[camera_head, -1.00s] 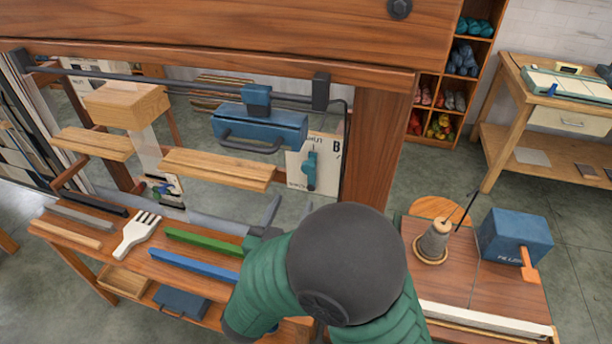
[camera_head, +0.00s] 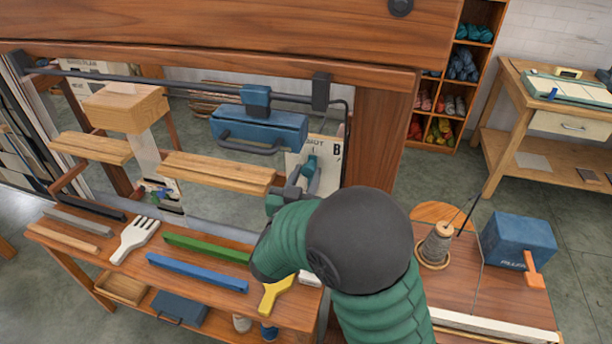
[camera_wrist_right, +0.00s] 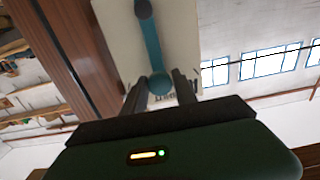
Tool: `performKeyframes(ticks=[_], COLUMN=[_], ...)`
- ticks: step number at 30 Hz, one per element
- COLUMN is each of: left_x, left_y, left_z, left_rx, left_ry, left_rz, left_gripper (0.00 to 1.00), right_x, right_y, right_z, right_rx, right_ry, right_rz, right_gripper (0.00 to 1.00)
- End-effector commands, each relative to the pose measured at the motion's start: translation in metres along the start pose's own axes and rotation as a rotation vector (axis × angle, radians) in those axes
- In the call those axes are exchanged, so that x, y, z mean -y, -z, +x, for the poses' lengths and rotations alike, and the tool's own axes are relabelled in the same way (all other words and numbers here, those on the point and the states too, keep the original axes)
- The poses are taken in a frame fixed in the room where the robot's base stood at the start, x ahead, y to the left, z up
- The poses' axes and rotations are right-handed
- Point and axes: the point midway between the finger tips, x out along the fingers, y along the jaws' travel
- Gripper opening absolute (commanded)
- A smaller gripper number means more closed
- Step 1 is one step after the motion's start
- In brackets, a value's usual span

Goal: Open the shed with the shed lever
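The teal shed lever (camera_head: 310,163) is on a pale marked plate (camera_head: 335,158) beside the loom's right post. In the right wrist view the lever (camera_wrist_right: 150,42) runs down the plate (camera_wrist_right: 182,22) to a round knob at its lower end. My right gripper (camera_head: 302,180) is at the lever, partly hidden in the head view. In the right wrist view its two dark fingers (camera_wrist_right: 160,90) stand apart, one on each side of the knob, with slight gaps showing. Whether they touch it is unclear. My left gripper is not in view.
The loom's right post (camera_head: 377,140) stands close behind my right arm. A blue block with a handle (camera_head: 258,130) hangs left of the plate. Below, a shelf holds a white comb (camera_head: 135,238), green (camera_head: 205,248) and blue bars (camera_head: 195,273), and a yellow tool (camera_head: 274,292).

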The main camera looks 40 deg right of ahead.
Motion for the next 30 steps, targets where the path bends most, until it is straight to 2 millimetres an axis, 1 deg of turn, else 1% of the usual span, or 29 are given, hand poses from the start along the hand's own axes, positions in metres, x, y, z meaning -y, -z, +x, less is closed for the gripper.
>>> performKeyframes(ticks=[1, 7, 30], left_x=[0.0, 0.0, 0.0], left_y=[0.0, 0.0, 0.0], left_z=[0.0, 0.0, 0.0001], left_rx=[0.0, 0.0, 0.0], left_ry=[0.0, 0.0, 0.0], left_rz=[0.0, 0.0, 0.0], left_gripper=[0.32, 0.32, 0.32], right_x=[0.0001, 0.0002, 0.0003], right_y=[-0.0001, -0.0002, -0.0007], right_z=[-0.0001, -0.0003, -0.0005], right_rx=[0.0, 0.0, 0.001], right_ry=[0.0, 0.001, 0.001], right_rz=[0.0, 0.0, 0.0], right_gripper=[0.26, 0.0, 0.0])
